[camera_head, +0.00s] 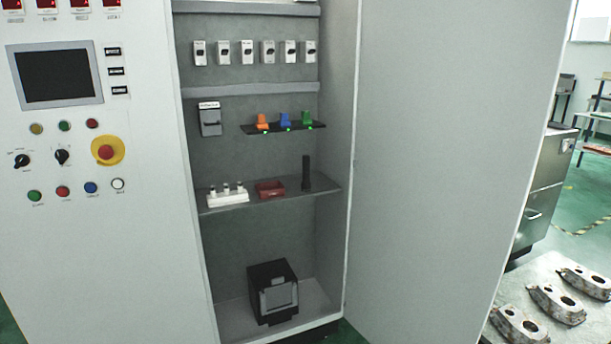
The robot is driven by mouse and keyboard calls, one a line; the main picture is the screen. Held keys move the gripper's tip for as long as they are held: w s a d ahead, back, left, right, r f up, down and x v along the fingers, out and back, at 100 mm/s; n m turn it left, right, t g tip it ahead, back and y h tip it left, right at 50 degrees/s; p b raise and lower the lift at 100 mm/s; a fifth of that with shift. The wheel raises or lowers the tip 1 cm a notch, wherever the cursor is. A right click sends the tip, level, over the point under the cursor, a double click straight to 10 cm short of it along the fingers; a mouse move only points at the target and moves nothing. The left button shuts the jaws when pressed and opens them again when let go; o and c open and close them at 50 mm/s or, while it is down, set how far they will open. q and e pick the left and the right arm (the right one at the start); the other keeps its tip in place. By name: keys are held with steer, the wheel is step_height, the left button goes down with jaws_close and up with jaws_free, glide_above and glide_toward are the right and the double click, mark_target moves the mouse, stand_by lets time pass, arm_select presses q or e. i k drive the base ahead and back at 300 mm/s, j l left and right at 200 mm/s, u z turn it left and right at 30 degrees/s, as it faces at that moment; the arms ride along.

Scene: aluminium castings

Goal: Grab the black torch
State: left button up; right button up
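The black torch (306,174) stands upright on the grey shelf (325,186) inside the open cabinet, near the shelf's right end. A small dark red box (270,189) sits to its left on the same shelf. A white holder with several small upright pieces (228,195) stands further left. Neither of my grippers shows in the head view, and nothing covers the torch.
The open cabinet door (440,170) stands to the right. Above the torch is a black rack (284,128) with orange, blue and green items. A black box (273,292) sits at the cabinet bottom. Castings (557,302) lie on a table at lower right.

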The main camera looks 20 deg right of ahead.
mark_target(306, 185)
steer(key=i+z, duration=0.15)
steer(key=z, duration=0.25)
steer(key=i+l+z, duration=0.1)
steer(key=z, duration=0.35)
steer(key=i+z, duration=0.2)
steer(key=z, duration=0.2)
